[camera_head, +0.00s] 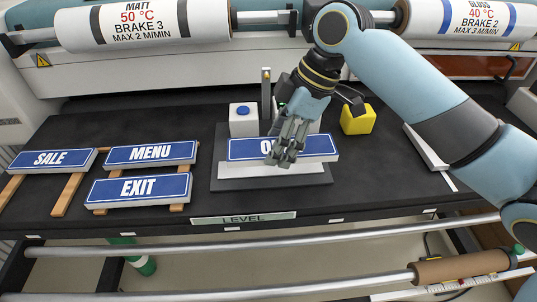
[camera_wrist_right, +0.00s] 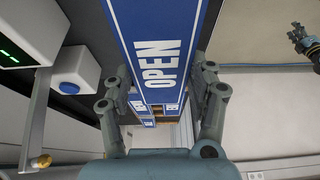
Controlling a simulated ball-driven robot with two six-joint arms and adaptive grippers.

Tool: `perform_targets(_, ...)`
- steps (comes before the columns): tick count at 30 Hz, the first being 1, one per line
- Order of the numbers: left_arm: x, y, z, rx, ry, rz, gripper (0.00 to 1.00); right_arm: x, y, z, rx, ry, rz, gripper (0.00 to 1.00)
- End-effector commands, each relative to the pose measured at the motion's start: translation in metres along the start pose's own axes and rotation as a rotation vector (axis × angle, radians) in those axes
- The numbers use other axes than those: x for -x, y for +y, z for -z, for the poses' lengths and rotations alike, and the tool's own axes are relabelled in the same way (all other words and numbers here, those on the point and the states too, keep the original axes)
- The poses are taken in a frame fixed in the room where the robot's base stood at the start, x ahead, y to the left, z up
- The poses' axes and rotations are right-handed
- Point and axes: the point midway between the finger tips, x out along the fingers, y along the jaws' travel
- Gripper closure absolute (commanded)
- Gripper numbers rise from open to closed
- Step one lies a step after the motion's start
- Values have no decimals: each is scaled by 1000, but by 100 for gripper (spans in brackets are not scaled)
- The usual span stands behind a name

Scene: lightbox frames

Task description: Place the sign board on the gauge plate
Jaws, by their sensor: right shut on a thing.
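The blue sign board (camera_head: 318,147), lettered OPEN, is in my right gripper (camera_head: 284,156), whose fingers cover part of the lettering in the head view. In the right wrist view the sign board (camera_wrist_right: 157,30) lies between the two fingers, its lettering readable. The gauge plate (camera_head: 236,171) is pale, on a dark grey base, directly under and in front of the board. I cannot tell whether the board touches it. My left gripper is out of the head view; a small dark gripper (camera_wrist_right: 303,40) at the upper right of the right wrist view looks like it, its jaws unclear.
SALE (camera_head: 50,160), MENU (camera_head: 150,152) and EXIT (camera_head: 138,188) signs lie on wooden racks at left. Behind the plate stand a white box with a blue button (camera_head: 243,119) and a thin post (camera_head: 266,95). A yellow block (camera_head: 357,119) stands right. Dark table is clear between.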

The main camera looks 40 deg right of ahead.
Motion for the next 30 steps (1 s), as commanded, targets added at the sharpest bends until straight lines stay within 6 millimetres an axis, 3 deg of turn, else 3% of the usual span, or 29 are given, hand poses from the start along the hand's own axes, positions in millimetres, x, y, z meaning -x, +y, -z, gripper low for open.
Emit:
perform_targets(7, -1, -1, 31, 2, 46, 1, 60, -24, 21, 11, -1, 0, 0, 77)
perform_targets(15, 0, 0, 20, 1, 29, 1, 60, -57, 20, -3, -1, -1, 1, 77)
perform_targets(28, -1, 0, 14, 1, 19, 0, 60, -64, 21, -6, 0, -1, 0, 77)
perform_targets(29, -1, 0, 14, 1, 20, 0, 60, -63, 21, -6, 0, -1, -1, 39)
perform_targets(30, -1, 0, 14, 1, 20, 0, 60, -63, 21, -6, 0, -1, -1, 34)
